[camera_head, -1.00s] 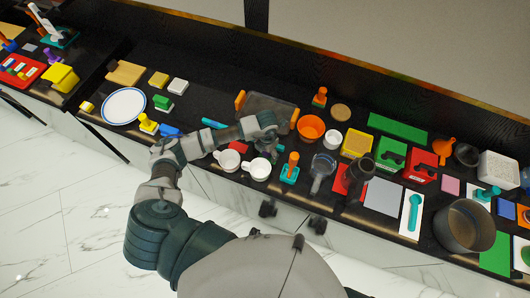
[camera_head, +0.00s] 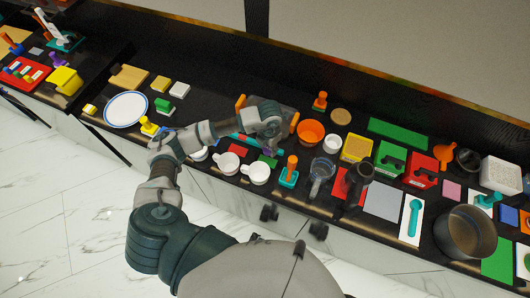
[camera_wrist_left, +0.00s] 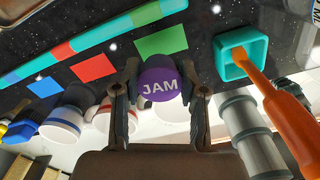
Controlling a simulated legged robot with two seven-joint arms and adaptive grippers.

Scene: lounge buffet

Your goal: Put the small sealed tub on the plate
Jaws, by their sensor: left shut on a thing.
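The small sealed tub (camera_wrist_left: 160,86) is round, with a purple lid marked JAM. In the left wrist view it sits between the two fingers of my left gripper (camera_wrist_left: 160,92), which is shut on it. In the head view this gripper (camera_head: 268,146) is over the middle of the counter, in front of a dark tray, and mostly hides the tub. The plate (camera_head: 125,109) is white with a blue rim. It lies flat and empty on the left part of the counter, well to the left of my gripper. My right gripper is not in view.
A yellow-knobbed stamp (camera_head: 149,127) and a green block (camera_head: 164,106) stand close right of the plate. The dark tray (camera_head: 284,108) lies behind my gripper.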

